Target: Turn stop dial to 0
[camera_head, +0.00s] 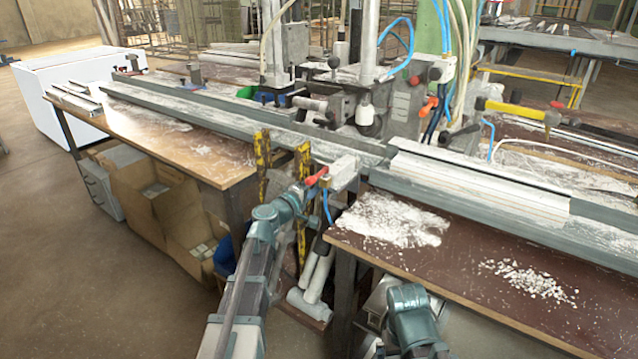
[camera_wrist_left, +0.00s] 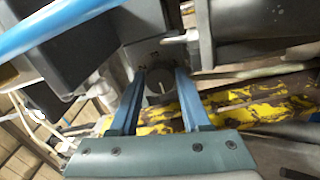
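The stop dial (camera_wrist_left: 159,84) is a dark round knob with a pale pointer line, seen in the left wrist view. In the head view my left gripper (camera_head: 313,193) is at the gap between the two bench tops, beside a small block with a red lever (camera_head: 317,177); the dial is not discernible there. My right gripper is not in view.
Yellow, worn posts (camera_head: 302,165) stand close to my left gripper. A long grey profile rail (camera_head: 235,115) runs across the benches. The brown bench top (camera_head: 480,265) at right carries white shavings (camera_head: 390,220). Blue hoses (camera_head: 397,30) hang around the machine behind.

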